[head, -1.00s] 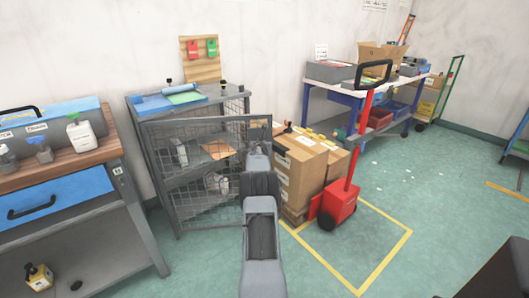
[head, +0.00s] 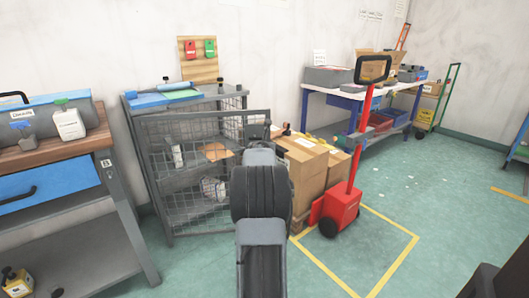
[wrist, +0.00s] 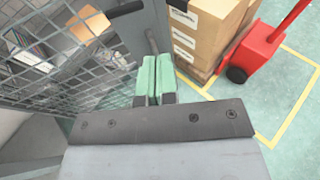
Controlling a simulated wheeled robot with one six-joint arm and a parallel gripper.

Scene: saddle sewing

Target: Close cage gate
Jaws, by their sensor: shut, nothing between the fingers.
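The grey wire-mesh cage (head: 242,101) stands against the wall left of centre in the head view. Its mesh gate (head: 192,133) hangs across the front, and shelves with a few items show through the mesh. The gate also fills the left of the wrist view (wrist: 75,70). My gripper's pale green fingers (wrist: 154,80) are together and empty, close to the gate's free edge in the wrist view. I cannot tell whether they touch it. In the head view my arm hides the fingers and part of the gate's right side.
Cardboard boxes (head: 305,170) and a red pallet jack (head: 343,205) stand right of the cage inside yellow floor lines. A wooden workbench (head: 70,148) is on the left. A blue-legged table (head: 335,97) stands at the back. Open floor lies at the right.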

